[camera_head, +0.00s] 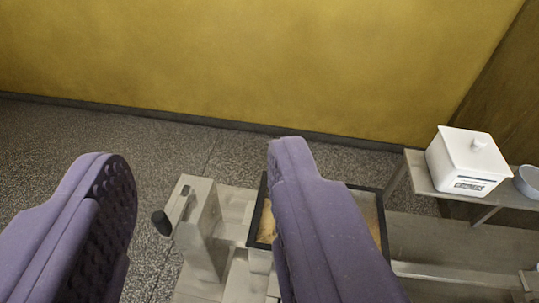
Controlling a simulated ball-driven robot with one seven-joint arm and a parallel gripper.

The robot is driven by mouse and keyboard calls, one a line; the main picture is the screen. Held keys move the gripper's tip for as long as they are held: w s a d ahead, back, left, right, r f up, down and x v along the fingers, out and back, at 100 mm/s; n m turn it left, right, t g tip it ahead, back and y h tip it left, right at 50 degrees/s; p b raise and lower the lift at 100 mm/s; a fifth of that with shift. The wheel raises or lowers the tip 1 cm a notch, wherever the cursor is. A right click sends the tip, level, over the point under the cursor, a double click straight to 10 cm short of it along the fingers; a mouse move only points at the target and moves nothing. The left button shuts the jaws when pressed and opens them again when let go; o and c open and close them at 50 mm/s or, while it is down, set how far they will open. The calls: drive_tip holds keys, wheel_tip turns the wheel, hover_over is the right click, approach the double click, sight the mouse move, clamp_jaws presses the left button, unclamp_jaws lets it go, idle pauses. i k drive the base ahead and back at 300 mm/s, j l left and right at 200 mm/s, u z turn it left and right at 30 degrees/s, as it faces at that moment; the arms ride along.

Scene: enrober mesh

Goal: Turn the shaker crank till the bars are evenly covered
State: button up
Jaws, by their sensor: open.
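My gripper (195,160) is open, its two purple fingers wide apart and nothing held between them. Between the fingers in the picture is a pale crank arm on a post (205,225), with a dark rounded handle (162,222) at its lower left. The fingers look apart from the handle; how far it lies beyond them I cannot tell. A black-framed tray (253,215) stands right of the post, largely hidden behind my right finger. Tan material (267,224) shows inside it. I cannot make out separate bars or how they are covered.
A pale bench or frame (440,236) runs to the right of the tray. A shelf (424,184) at the right holds a white lidded box (459,158) and a pale bowl (529,181). Speckled floor (60,135) lies open at the left, before a yellow wall (250,60).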

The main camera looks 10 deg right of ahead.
sight(167, 227)
drive_tip(key=k+l, duration=0.1)
drive_tip(key=k, duration=0.5)
drive_tip(key=k+l, duration=0.15)
drive_tip(key=k, duration=0.45)
drive_tip(key=k+l+z, duration=0.1)
drive_tip(key=k, duration=0.45)
drive_tip(key=k+l, duration=0.2)
drive_tip(key=k, duration=0.4)
drive_tip(key=i+j, duration=0.55)
drive_tip(key=i, duration=0.2)
drive_tip(key=i+j+z, duration=0.1)
drive_tip(key=i+j, duration=0.45)
drive_tip(key=i, duration=0.2)
drive_tip(key=i+j, duration=0.15)
drive_tip(key=i, duration=0.25)
drive_tip(key=i+j, duration=0.2)
drive_tip(key=i, duration=0.15)
drive_tip(key=i+j, duration=0.15)
drive_tip(key=i, duration=0.25)
